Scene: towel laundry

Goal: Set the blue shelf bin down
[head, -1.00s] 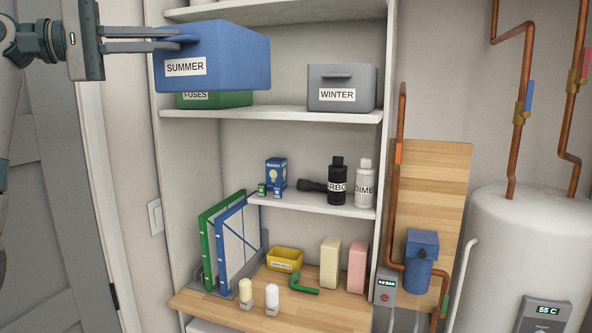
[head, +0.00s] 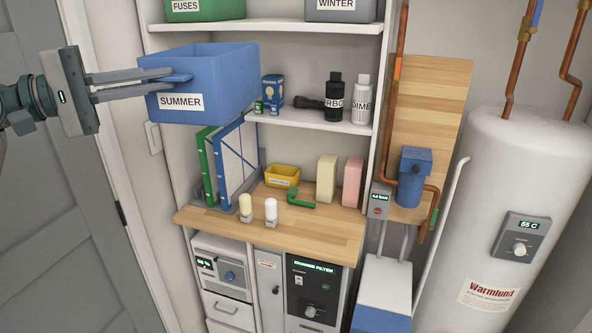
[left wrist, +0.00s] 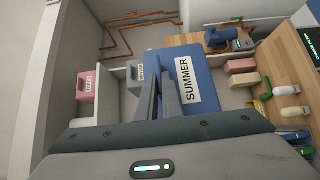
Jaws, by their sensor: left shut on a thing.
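The blue shelf bin (head: 210,88), labelled SUMMER, hangs in the air in front of the shelf unit, roughly upright with its open top showing. The bin hides the left part of the middle shelf. My right gripper is not in view.
Below is a wooden counter (head: 270,232) with green and blue binders (head: 237,165), a yellow bin (head: 282,176) and two bulbs. Its front middle is bare. The green FUSES bin (head: 205,9) and grey WINTER bin (head: 343,8) stand on the upper shelf. Pipes and a boiler (head: 510,180) are right.

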